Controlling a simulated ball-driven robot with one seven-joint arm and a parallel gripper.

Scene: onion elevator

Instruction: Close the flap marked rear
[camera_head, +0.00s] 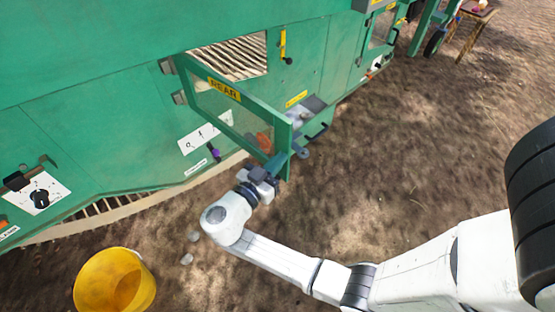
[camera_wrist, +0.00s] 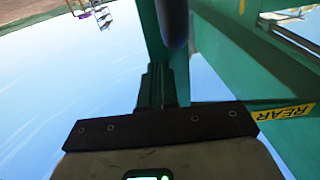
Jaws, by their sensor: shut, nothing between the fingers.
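The flap marked REAR (camera_head: 226,108) is a green frame with a clear pane and a yellow label. It stands open, swung out from the green machine (camera_head: 90,100) on hinges at its left edge. The opening behind it shows pale slats (camera_head: 232,57). My gripper (camera_head: 275,172) is at the lower free corner of the flap, very close to it; I cannot tell whether it touches. In the wrist view my gripper (camera_wrist: 160,85) is shut and empty, and the flap's yellow label (camera_wrist: 285,112) shows at the right. The fingertips are partly hidden by a dark rounded shape.
A yellow bucket (camera_head: 115,282) stands on the ground at the lower left. A black knob on a white plate (camera_head: 40,197) and a purple-tipped lever (camera_head: 214,152) are on the machine's side. A wooden table (camera_head: 470,22) is far off at top right. The bare ground at right is clear.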

